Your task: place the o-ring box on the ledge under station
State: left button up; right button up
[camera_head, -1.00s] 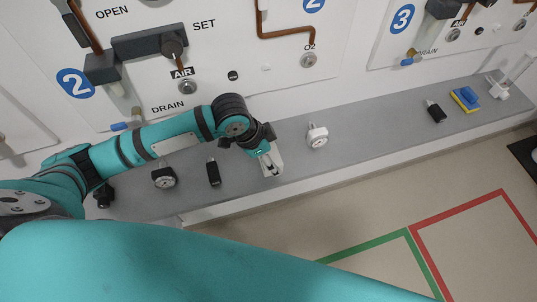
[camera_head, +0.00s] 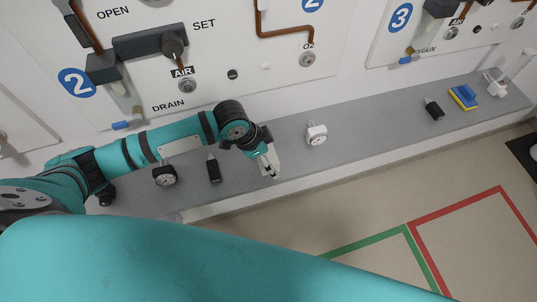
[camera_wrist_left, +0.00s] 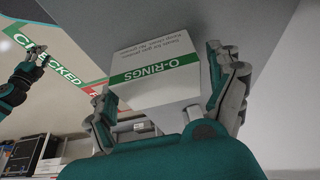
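The o-ring box (camera_wrist_left: 155,72) is white with a green O-RINGS band. In the left wrist view it sits between the two fingers of my left gripper (camera_wrist_left: 163,90), which look closed on its sides, with the grey ledge behind it. In the head view my left gripper (camera_head: 270,170) is over the front edge of the grey ledge (camera_head: 370,122), below the panel numbered 2. The box cannot be made out clearly there. My right gripper (camera_wrist_left: 32,55) shows small at the left of the wrist view, over the floor; its opening is unclear.
On the ledge, a white fitting (camera_head: 316,134) stands right of my left gripper. A black item (camera_head: 213,170) and a round gauge (camera_head: 164,176) are to its left. Farther right are another black item (camera_head: 434,109) and a blue-yellow block (camera_head: 463,97). Ledge between is clear.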

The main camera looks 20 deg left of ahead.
pick_arm(q)
jog(key=shift+o, duration=0.2)
jog(key=shift+r, duration=0.15)
jog(key=v, duration=1.2)
